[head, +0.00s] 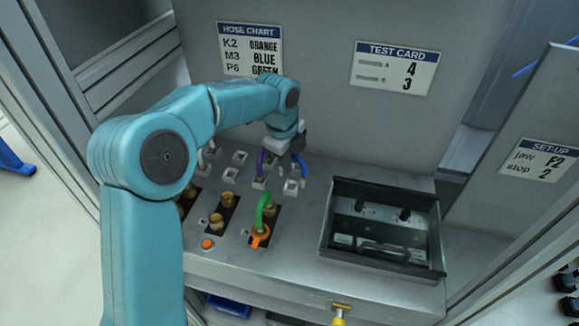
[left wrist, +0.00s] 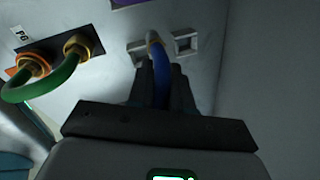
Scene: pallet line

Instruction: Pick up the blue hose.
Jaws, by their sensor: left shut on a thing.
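The blue hose (head: 301,165) stands at a square holder on the grey bench in the head view. In the left wrist view the blue hose (left wrist: 162,85) runs between my dark gripper fingers, and its pale end is at a metal holder (left wrist: 186,45). My left gripper (head: 290,142) is shut on the blue hose, reaching down from above; its fingers also show in the left wrist view (left wrist: 162,92). Whether the hose end is still seated in the holder cannot be told. My right gripper is not in view.
A purple hose (head: 261,163) stands just left of the blue one. A green hose (head: 264,205) is joined to brass fittings nearer the front. An open dark tray (head: 325,220) lies to the right. Upright panels with a hose chart (head: 250,48) and a test card (head: 394,68) stand behind.

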